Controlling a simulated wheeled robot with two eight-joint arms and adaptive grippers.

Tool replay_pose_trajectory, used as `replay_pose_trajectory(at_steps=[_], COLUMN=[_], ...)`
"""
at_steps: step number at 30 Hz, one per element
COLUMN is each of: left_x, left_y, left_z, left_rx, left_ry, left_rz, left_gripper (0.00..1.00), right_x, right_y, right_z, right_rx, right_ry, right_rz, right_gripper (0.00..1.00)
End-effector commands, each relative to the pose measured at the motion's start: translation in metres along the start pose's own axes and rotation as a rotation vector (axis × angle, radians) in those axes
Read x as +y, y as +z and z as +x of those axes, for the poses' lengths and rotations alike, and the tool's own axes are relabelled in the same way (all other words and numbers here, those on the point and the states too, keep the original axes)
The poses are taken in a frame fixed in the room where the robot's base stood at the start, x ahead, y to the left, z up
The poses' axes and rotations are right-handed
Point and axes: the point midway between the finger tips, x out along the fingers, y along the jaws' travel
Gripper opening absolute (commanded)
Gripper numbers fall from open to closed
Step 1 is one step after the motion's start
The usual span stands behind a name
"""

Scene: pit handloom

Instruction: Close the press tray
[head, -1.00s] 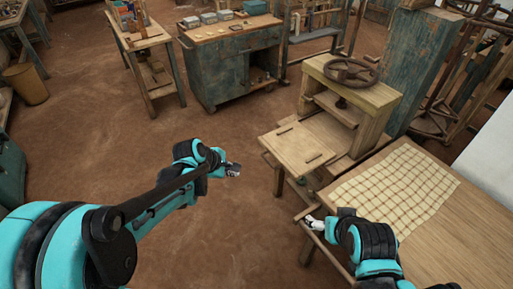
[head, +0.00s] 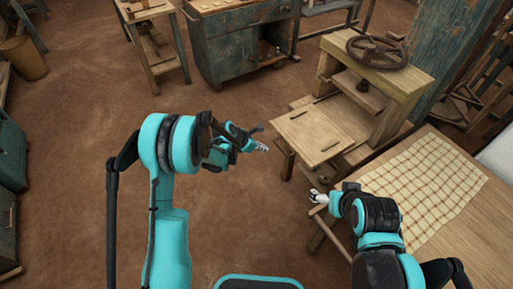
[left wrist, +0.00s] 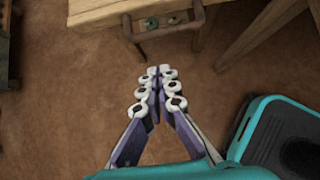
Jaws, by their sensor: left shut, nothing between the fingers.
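The wooden press (head: 372,85) with a dark handwheel (head: 378,50) stands right of centre in the head view. Its flat press tray (head: 308,136) sticks out toward the left, with small dark bars on its top. My left gripper (head: 262,147) is shut and empty, just left of the tray and apart from it in the picture. In the left wrist view its fingertips (left wrist: 159,72) are together, below a wooden edge with a brown bar handle (left wrist: 165,30). My right gripper (head: 317,196) is near the table corner below the tray; its opening is too small to judge.
A table (head: 465,235) with a checked cloth (head: 425,185) stands at the right, close to my right arm. A blue-green cabinet (head: 240,45) and a small wooden stand (head: 155,45) are at the back.

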Motion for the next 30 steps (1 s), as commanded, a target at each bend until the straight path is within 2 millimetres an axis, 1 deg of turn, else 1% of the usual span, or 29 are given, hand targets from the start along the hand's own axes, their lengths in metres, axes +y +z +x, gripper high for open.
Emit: replay_pose_trajectory(at_steps=[1,3,6,9,15,26,30], left_x=[0.000,-0.001,0.000,0.000,0.000,0.000,-0.001], left_y=[-0.002,0.000,0.011,0.019,0.025,0.026,0.035], left_z=[0.014,0.026,0.036,0.044,0.049,0.050,0.058], left_rx=[0.000,0.000,0.001,0.001,0.001,0.001,0.000], left_ry=[-0.001,-0.002,-0.001,0.000,0.000,0.000,-0.001], left_rz=[0.001,0.003,0.002,0.003,0.000,0.001,0.003], left_gripper=[0.00,0.00,0.00,0.00,0.00,0.00,0.00], right_x=[0.000,0.000,0.000,0.000,0.000,0.000,0.000], right_y=[0.004,0.006,0.009,0.011,0.012,0.011,0.012], right_z=[0.005,0.009,0.013,0.015,0.016,0.016,0.017], right_rx=[0.000,0.000,0.000,0.000,0.000,0.000,0.000], right_ry=[0.000,0.000,0.000,0.000,0.000,0.000,0.000], right_rz=[0.000,0.000,0.000,0.000,0.000,0.000,0.000], right_gripper=[0.82,0.82,0.82,0.82,0.82,0.82,0.82])
